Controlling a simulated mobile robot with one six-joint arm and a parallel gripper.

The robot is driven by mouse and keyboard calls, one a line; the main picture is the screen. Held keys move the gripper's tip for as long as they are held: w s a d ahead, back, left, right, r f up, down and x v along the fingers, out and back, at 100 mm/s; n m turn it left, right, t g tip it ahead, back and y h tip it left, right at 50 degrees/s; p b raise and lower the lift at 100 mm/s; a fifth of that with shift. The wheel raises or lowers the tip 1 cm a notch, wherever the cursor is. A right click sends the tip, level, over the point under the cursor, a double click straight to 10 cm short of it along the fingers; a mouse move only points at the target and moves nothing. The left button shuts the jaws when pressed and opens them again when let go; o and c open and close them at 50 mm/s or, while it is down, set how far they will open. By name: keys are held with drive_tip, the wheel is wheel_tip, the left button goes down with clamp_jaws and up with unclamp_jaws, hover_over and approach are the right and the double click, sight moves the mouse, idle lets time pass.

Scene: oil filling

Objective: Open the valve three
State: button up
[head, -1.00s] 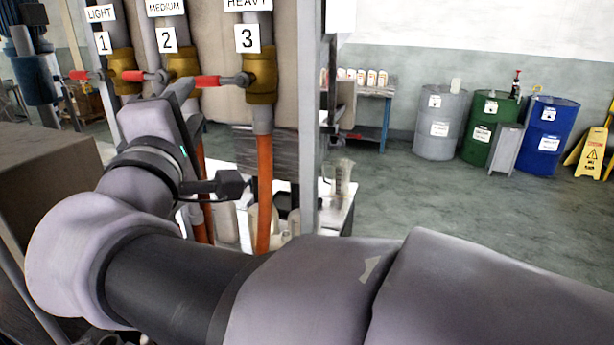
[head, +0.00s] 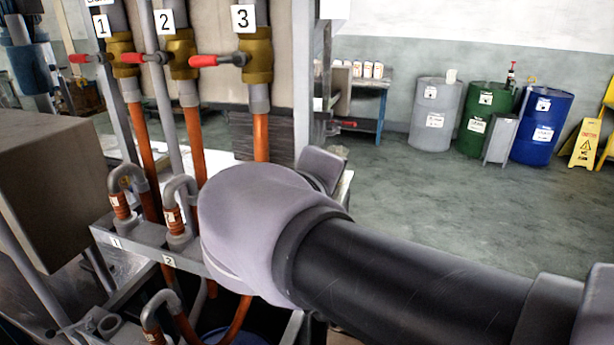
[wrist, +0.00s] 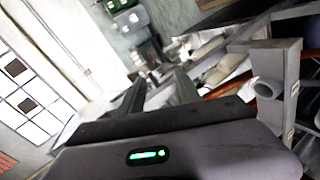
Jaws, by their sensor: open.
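Valve three (head: 258,58) is a brass body on a vertical pipe, under the label "3", in the upper middle of the head view. Its red-tipped handle (head: 207,61) points left, level and across the pipe. My arm reaches in from the lower right, below and right of the valve, and does not touch it. I cannot make out valve three in the wrist view.
Valve one (head: 119,57) and valve two (head: 181,55) stand to the left with similar red handles. Orange hoses (head: 261,138) hang below the valves. A grey box (head: 50,190) stands at left. Drums (head: 487,118) and open floor (head: 430,200) lie to the right.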

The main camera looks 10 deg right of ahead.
drive_tip(key=s+d+f+m+g, duration=0.3)
drive_tip(key=s+d+f, duration=0.2)
drive_tip(key=f, duration=0.2)
drive_tip(key=shift+s+m+g+y, duration=0.3)
drive_tip(key=shift+m, duration=0.1)
